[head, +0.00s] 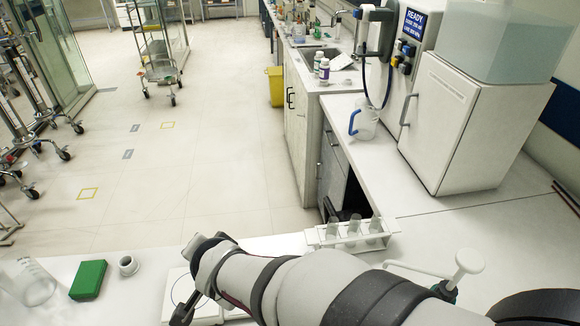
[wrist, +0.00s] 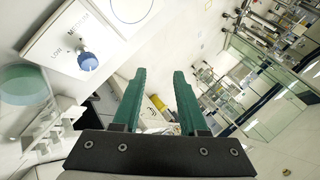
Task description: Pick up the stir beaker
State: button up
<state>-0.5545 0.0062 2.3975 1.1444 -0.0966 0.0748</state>
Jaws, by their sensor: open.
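My gripper (wrist: 159,73) is open in the wrist view, with two green fingers apart and nothing between them. In the head view its dark end (head: 184,311) shows beside the white stir plate (head: 205,307), partly hidden by my arm. The stir plate (wrist: 62,48) also shows in the wrist view, with a blue knob. A clear beaker (head: 34,284) is at the far left of the bench in the head view, apart from my gripper. A round vessel with a teal surface (wrist: 22,84) shows at the wrist view's left. I cannot tell which vessel is the stir beaker.
A green box (head: 89,279) and a small white ring-shaped piece (head: 128,265) lie between the clear beaker and the stir plate. A white rack with tubes (head: 350,234) stands behind my arm. A blue-handled jug (head: 364,122) stands farther back.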

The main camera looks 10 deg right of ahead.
notch_tip(320, 180, down, 6)
jog(key=d+r+m+t+h, duration=0.1)
jog(key=d+m+t+h, duration=0.15)
jog(key=h, duration=0.45)
jog(key=s+d+g+h, duration=0.1)
jog(key=s+d+h, duration=0.4)
jog(key=s+h, duration=0.15)
jog(key=shift+n+g+h, duration=0.25)
jog(key=x, duration=1.5)
jog(key=shift+d+f, duration=0.25)
jog(key=shift+f, duration=0.1)
grip_shut()
